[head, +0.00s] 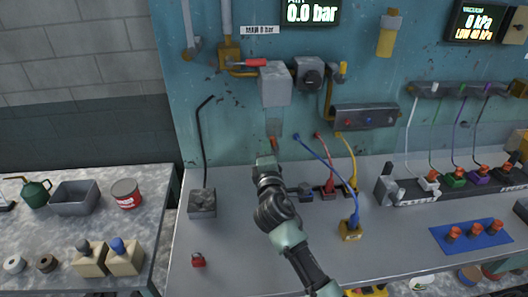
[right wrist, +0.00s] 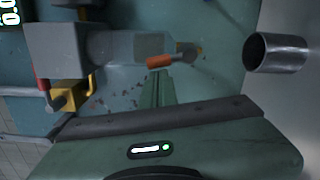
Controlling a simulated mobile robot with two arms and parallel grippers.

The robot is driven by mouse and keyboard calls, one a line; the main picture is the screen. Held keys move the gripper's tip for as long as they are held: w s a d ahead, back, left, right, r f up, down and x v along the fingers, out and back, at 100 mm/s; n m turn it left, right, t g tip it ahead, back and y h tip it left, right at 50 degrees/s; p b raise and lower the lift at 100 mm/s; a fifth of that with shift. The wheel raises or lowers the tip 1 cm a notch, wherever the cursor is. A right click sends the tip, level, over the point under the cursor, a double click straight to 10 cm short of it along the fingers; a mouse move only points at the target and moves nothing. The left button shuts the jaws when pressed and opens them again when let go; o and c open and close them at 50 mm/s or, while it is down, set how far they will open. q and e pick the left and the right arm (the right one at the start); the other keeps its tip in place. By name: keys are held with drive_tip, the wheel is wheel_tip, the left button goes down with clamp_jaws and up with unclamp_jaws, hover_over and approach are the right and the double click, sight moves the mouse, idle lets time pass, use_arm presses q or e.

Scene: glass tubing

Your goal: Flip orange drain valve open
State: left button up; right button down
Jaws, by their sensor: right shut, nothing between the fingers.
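The orange drain valve lever (head: 273,142) is at the bottom of a clear bowl (head: 274,121) under a grey box-like unit (head: 274,84) on the teal wall panel. In the right wrist view the lever (right wrist: 159,62) is a short orange bar beside the clear bowl (right wrist: 153,46). My right gripper (head: 267,158) is just below the lever in the head view. In the right wrist view its closed fingers (right wrist: 158,80) point at the lever, very near it. I cannot tell whether they touch. Nothing is held. My left gripper is not in view.
A red-handled valve (head: 252,62) sits on the pipe left of the grey unit. Blue, red and yellow tubes run to fittings right of my arm. A metal cylinder (right wrist: 277,53) stands close by in the wrist view. A red padlock (head: 198,260) lies on the bench.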

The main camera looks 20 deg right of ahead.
drive_tip(key=shift+s+d+r+m, duration=0.15)
drive_tip(key=shift+d+m, duration=0.1)
drive_tip(key=shift+m, duration=0.4)
drive_tip(key=shift+d+r+m, duration=0.15)
drive_tip(key=shift+d+m, duration=0.1)
drive_tip(key=shift+m, duration=0.4)
